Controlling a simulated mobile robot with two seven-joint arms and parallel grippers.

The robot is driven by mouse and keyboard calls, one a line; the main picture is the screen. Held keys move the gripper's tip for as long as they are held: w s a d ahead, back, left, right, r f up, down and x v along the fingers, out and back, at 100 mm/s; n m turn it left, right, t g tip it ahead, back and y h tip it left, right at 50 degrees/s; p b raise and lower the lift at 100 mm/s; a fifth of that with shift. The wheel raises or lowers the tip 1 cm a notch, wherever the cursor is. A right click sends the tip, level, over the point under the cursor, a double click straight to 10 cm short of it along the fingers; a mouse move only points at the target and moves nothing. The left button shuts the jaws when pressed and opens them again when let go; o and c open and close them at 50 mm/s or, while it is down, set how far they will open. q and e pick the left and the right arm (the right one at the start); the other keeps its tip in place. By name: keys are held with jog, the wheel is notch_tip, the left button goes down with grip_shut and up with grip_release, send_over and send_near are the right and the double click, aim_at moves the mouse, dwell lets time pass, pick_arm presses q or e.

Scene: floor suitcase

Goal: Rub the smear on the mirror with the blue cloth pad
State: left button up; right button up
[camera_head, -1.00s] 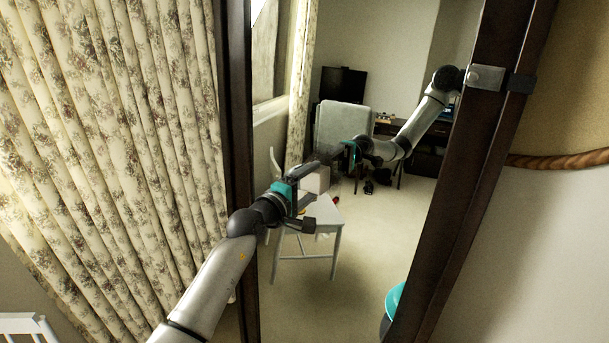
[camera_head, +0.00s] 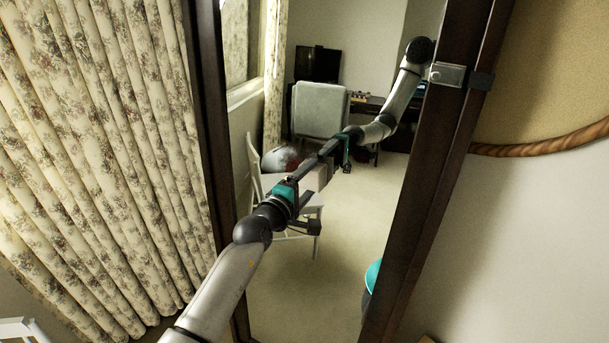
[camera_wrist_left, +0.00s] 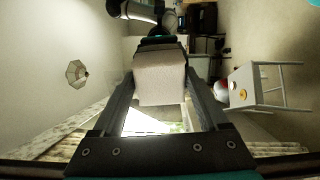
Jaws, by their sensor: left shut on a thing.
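The tall mirror (camera_head: 300,262) stands ahead in a dark wooden frame and reflects the room and my arm. My left gripper (camera_head: 314,172) is in front of the glass, shut on a pale, block-shaped pad (camera_head: 317,179). The pad also shows between both fingers in the left wrist view (camera_wrist_left: 160,82); no blue shows on it. The pad is close to its reflection; I cannot tell whether it touches the glass. A whitish and reddish blotch (camera_head: 281,158) shows left of the gripper; I cannot tell whether it is the smear or a reflected object. My right gripper is not in view.
Floral curtains (camera_head: 90,150) hang left of the mirror. The mirror's right frame post (camera_head: 437,170) has a metal hinge or bracket (camera_head: 447,74). A rope-edged round piece (camera_head: 560,80) is on the wall at right. A reflected white chair (camera_head: 255,190) shows behind the gripper.

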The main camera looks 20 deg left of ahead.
aim_at(291, 158)
pick_arm(q)
notch_tip(291, 158, up, 2)
jog(key=shift+p, duration=0.65)
jog(key=shift+w+a+f+b, duration=0.15)
jog(key=shift+a+b, duration=0.25)
jog(key=shift+a, duration=0.25)
jog(key=shift+w+a+f+b, duration=0.15)
jog(key=shift+a+b, duration=0.2)
jog(key=shift+a, duration=0.25)
jog(key=shift+w+a+r+b, duration=0.1)
jog(key=shift+w+a+b, duration=0.15)
jog(key=shift+a+b, duration=0.7)
jog(key=shift+w+a+r+b, duration=0.15)
jog(key=shift+a+b, duration=0.35)
jog(key=shift+a, duration=0.8)
